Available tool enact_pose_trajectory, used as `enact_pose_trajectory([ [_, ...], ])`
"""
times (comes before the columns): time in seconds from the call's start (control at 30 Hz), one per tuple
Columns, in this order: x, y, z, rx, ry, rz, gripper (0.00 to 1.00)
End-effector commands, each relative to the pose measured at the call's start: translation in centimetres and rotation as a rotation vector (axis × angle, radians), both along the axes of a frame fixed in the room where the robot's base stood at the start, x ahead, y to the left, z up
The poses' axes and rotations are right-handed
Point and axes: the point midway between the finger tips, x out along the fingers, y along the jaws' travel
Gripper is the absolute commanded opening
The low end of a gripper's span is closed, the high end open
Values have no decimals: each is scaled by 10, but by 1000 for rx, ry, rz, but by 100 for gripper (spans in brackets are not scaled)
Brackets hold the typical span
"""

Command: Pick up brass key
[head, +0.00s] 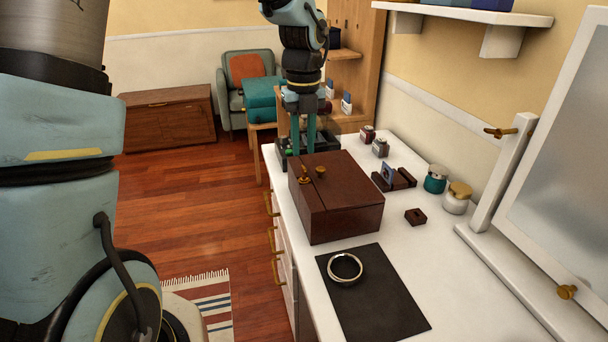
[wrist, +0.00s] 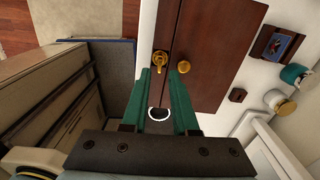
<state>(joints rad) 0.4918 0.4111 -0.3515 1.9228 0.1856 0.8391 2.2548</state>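The brass key (head: 305,180) is at the lid of the dark brown wooden box (head: 345,222), near its left side, with a round brass knob (head: 320,170) close by. In the wrist view the key (wrist: 160,62) shows just ahead of the gap between the fingertips, with the knob (wrist: 183,66) right of it. My gripper (head: 303,145) hangs pointing down by the far left end of the box, its green fingers spread and empty. It also shows in the wrist view (wrist: 158,80). I cannot tell its exact height over the lid.
A silver ring (head: 345,268) lies on a black mat (head: 385,300) in front of the box. Jars (head: 436,180), a small brown block (head: 415,216) and a framed mirror (head: 570,200) stand to the right.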

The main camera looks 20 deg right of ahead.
Motion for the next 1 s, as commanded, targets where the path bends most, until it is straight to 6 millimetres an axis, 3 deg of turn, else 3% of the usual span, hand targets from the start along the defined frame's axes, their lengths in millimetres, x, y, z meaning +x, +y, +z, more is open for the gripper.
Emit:
enact_pose_trajectory([
  [0.23, -3, 0, -19, 2, 3, -2, 27],
  [0.5, -6, 0, -56, 1, 2, 0, 27],
  [0.8, -6, 0, -62, -1, 0, 1, 27],
  [1.0, -5, 0, -62, -1, 0, 1, 6],
])
